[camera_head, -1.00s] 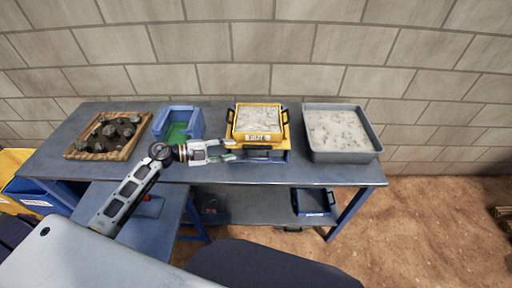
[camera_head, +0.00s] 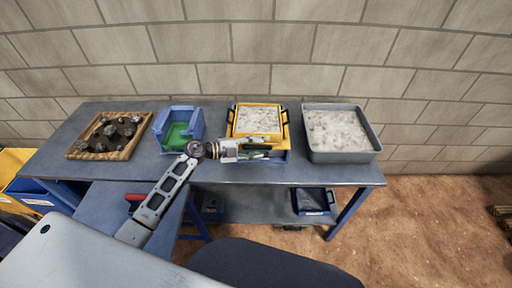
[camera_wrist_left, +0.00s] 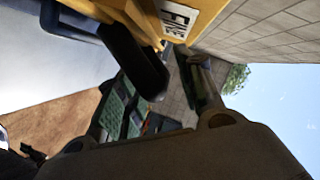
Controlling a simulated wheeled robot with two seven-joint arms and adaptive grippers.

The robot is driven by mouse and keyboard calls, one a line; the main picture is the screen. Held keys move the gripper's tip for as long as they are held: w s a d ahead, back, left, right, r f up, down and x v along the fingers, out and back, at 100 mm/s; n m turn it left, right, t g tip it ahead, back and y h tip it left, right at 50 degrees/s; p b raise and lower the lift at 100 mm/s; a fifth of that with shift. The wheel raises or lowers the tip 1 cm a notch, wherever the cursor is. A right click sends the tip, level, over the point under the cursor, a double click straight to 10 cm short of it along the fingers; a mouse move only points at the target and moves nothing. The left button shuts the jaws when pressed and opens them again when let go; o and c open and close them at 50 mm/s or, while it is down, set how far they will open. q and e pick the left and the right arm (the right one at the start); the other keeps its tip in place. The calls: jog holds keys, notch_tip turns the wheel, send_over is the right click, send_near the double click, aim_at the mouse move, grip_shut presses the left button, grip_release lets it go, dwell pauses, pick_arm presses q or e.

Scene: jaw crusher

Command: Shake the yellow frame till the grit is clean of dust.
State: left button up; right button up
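The yellow frame (camera_head: 235,132) stands on the back bench, full of pale grey grit (camera_head: 258,119), with dark handles at its sides. A blue tray (camera_head: 283,157) shows under it. My left gripper (camera_head: 262,151) is at the frame's front side and covers its label. In the left wrist view the yellow frame (camera_wrist_left: 205,18) with its label is close at the top, and dark finger parts (camera_wrist_left: 204,85) lie just below it. I cannot tell whether the fingers are closed on a handle. My right gripper is out of view.
A grey tray of pale material (camera_head: 372,142) stands right of the frame. A blue bin with a green inside (camera_head: 165,122) and a wooden tray of dark rocks (camera_head: 122,153) stand to the left. A small blue tray (camera_head: 330,203) sits on the lower shelf.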

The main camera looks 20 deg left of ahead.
pick_arm(q)
jog(key=shift+w+d, duration=0.15)
jog(key=shift+d, duration=0.1)
jog(key=shift+f, duration=0.1)
grip_shut()
